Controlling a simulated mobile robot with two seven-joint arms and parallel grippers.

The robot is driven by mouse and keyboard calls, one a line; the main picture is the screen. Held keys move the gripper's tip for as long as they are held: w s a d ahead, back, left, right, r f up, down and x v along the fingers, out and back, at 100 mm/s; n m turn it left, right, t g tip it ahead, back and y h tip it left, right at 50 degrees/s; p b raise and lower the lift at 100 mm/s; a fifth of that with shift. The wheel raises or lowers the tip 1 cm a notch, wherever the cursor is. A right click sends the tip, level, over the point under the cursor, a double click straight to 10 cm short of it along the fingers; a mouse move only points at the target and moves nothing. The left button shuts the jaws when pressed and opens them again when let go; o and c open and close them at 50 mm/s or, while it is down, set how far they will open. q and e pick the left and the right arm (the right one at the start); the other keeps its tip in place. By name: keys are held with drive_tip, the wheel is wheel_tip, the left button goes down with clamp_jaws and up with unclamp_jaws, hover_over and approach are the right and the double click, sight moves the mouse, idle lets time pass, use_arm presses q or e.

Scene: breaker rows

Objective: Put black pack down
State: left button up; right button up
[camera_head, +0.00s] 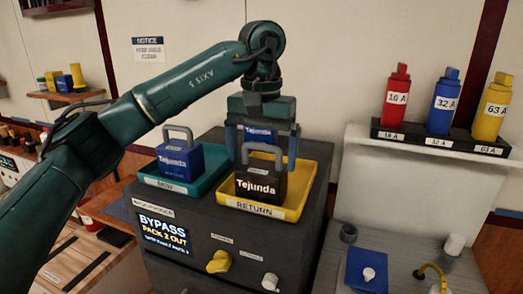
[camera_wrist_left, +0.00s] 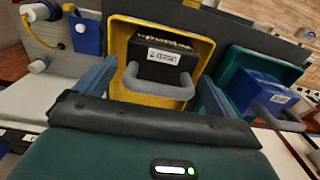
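The black pack (camera_head: 262,186), with a grey handle and a "Tejunda" label, stands upright in the yellow RETURN tray (camera_head: 258,210). It also shows in the left wrist view (camera_wrist_left: 162,68), inside the yellow tray (camera_wrist_left: 119,40). My left gripper (camera_head: 262,160) is open just above and behind the pack; its fingers are spread wide on either side of the handle (camera_wrist_left: 158,88), with visible gaps. A blue pack (camera_head: 180,162) stands in the teal tray (camera_head: 200,185) to the left. A blue "Tejunda" surface (camera_head: 258,134) shows between my fingers; what it belongs to is partly hidden. My right gripper is not in view.
The trays sit on a dark cabinet (camera_head: 225,238) with a "BYPASS PACK 2 OUT" screen (camera_head: 163,231) and a yellow knob (camera_head: 220,262). Red, blue and yellow fuses (camera_head: 443,108) stand on a ledge at right. A blue plate (camera_head: 367,270) lies on the lower counter.

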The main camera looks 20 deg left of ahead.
use_arm(q)
drive_tip(key=shift+r, duration=0.1)
wheel_tip(320, 180, up, 12)
idle(0.6)
idle(0.4)
